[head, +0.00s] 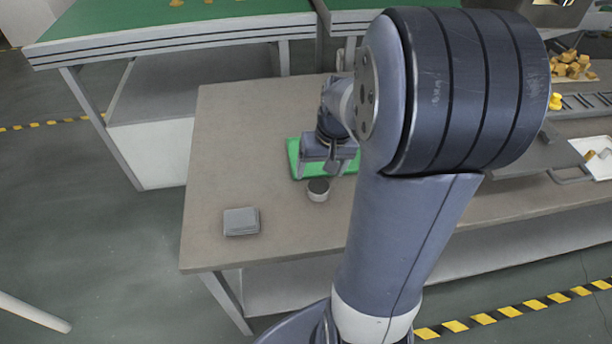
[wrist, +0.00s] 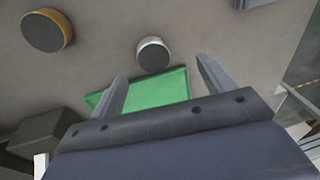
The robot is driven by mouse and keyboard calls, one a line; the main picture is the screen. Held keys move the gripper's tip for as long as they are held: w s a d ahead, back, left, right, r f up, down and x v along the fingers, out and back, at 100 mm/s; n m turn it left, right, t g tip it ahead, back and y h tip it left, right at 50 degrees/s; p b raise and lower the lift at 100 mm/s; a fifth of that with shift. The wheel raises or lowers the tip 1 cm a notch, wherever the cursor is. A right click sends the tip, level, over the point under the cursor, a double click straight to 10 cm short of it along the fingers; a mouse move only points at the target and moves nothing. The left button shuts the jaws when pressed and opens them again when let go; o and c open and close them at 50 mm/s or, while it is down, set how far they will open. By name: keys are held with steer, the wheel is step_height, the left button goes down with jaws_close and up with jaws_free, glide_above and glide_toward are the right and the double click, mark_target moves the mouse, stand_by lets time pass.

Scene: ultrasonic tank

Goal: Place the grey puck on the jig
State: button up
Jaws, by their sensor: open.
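The grey puck (head: 318,190) is a short cylinder with a dark top and a light grey side. It sits flat on the table at the near edge of a flat green plate (head: 294,160), and also shows in the wrist view (wrist: 153,55). A low grey square block (head: 241,222) lies at the table's near left. I cannot tell whether the plate or the block is the jig. My gripper (head: 322,168) is over the green plate, behind the puck in the head view. In the wrist view its fingers (wrist: 165,85) are apart, with nothing between them.
A second puck with an orange side (wrist: 46,31) stands left of the grey one in the wrist view; a dark block (wrist: 40,135) is at lower left. My arm hides part of the brown table (head: 225,150). The table's front left is clear around the square block.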

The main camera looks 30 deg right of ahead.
steer(key=w+d+r+n+h, duration=0.1)
steer(key=n, duration=0.1)
glide_above(319, 186)
steer(key=f, duration=0.5)
steer(key=shift+s+d+f, duration=0.2)
steer(key=shift+s, duration=0.05)
steer(key=f, duration=0.4)
steer(key=shift+w+a, duration=0.1)
steer(key=shift+a, duration=0.2)
steer(key=shift+w+f, duration=0.1)
steer(key=shift+f, duration=0.5)
steer(key=c, duration=1.3)
steer(key=shift+r, duration=0.15)
